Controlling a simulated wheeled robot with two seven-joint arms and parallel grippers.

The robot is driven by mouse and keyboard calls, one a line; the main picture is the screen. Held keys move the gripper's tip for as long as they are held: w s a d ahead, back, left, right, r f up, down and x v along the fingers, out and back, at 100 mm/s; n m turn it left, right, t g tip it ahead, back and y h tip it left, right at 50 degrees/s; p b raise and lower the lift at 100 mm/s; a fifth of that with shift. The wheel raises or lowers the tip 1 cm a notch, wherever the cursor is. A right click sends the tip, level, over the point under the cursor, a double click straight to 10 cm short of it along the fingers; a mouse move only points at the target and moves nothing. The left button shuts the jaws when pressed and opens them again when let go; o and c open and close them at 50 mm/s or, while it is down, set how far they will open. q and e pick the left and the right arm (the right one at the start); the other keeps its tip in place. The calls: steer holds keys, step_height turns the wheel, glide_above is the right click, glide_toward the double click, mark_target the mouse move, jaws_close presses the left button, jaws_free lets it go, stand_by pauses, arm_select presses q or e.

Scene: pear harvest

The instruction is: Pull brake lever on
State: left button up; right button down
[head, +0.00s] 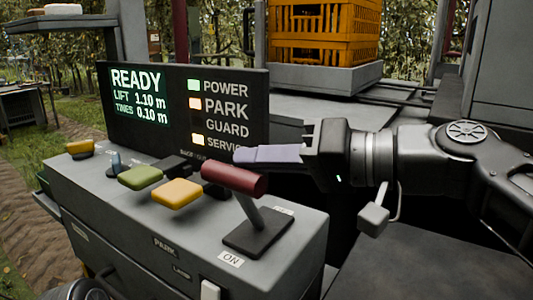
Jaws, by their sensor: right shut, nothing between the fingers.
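The brake lever has a dark red cylindrical handle (234,178) on a grey stem that rises from a dark base plate (260,232) on the console. An "ON" label (230,259) is at the near side of the plate, and another small label lies at its far side. My right gripper (242,155) comes in from the right with pale purple fingers closed together and empty. The fingers are just behind and above the red handle in the picture; I cannot tell if they touch it. My left gripper is not in view.
The grey console (300,250) also carries a green knob (140,177) and a yellow knob (177,194) left of the lever. A display (139,92) behind reads READY, with lit lamps by POWER, PARK and SERVICE. Orange crates (325,30) stand behind.

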steer(key=v, duration=0.7)
steer(key=shift+w+r, duration=0.1)
steer(key=shift+w, duration=0.05)
